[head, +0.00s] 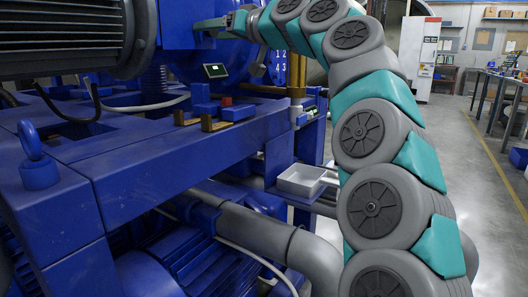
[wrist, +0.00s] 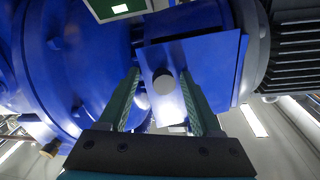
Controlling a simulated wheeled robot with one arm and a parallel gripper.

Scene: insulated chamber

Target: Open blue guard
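No contact between fingers and knob can be made out. In the head view my gripper (head: 211,24) is at the top, at the end of my curved arm, against the blue machine. The guard is hard to tell apart from the blue housing there.
A small dark display (head: 215,71) sits below my gripper; a green-framed screen (wrist: 118,7) shows in the wrist view. A ribbed motor (head: 70,35) is at upper left. Blue beams (head: 190,140) and a white tray (head: 301,180) lie lower. The floor at right (head: 475,170) is open.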

